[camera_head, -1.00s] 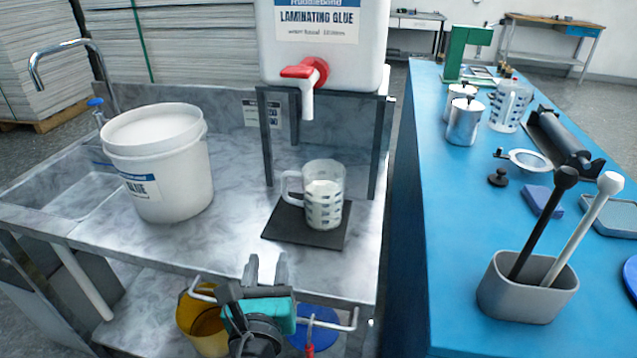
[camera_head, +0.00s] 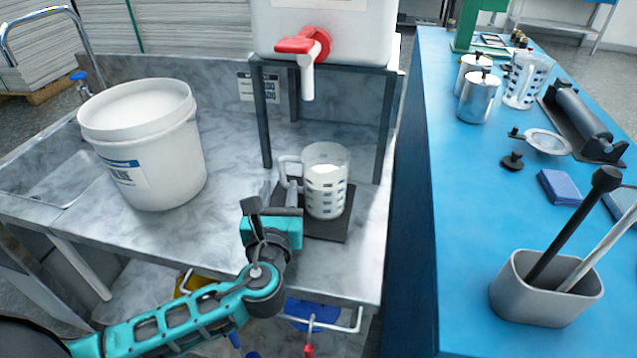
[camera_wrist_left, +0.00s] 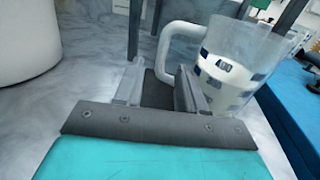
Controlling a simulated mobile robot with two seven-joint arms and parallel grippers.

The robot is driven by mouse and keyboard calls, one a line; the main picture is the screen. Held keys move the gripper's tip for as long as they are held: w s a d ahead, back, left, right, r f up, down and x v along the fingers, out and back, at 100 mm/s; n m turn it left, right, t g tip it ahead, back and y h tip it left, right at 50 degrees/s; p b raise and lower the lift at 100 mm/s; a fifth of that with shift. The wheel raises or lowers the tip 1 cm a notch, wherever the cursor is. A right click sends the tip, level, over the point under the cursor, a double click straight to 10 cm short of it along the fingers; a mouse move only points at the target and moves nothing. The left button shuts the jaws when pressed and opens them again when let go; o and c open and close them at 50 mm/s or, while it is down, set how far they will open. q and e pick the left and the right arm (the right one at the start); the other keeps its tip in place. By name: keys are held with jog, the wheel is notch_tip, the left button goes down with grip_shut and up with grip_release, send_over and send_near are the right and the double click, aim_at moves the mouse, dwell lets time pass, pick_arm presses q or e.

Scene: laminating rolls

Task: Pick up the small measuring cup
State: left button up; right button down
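A clear measuring cup (camera_head: 326,185) with blue markings and pale contents stands upright on a dark mat (camera_head: 330,229) below the glue tank's red tap. Its handle points left. In the left wrist view the cup (camera_wrist_left: 238,65) is at the right, with its white handle (camera_wrist_left: 166,50) just ahead of the fingers. My left gripper (camera_head: 273,203) is open beside the handle, with a gap between its fingers (camera_wrist_left: 157,88). The handle's lower end looks close to the right finger; I cannot tell whether they touch. My right gripper is out of view.
A white glue bucket (camera_head: 145,150) stands left on the marble-look bench. The tap (camera_head: 305,45) hangs above the cup, between dark stand legs. The blue table (camera_head: 455,200) at right holds another measuring cup (camera_head: 526,82), metal canisters (camera_head: 478,98) and a grey holder (camera_head: 545,300).

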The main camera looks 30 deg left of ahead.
aim_at(282, 177)
pick_arm(q)
jog(key=x, duration=0.5)
jog(key=shift+w+r, duration=0.15)
jog(key=shift+c, duration=0.4)
grip_shut()
jog(key=shift+r, duration=0.1)
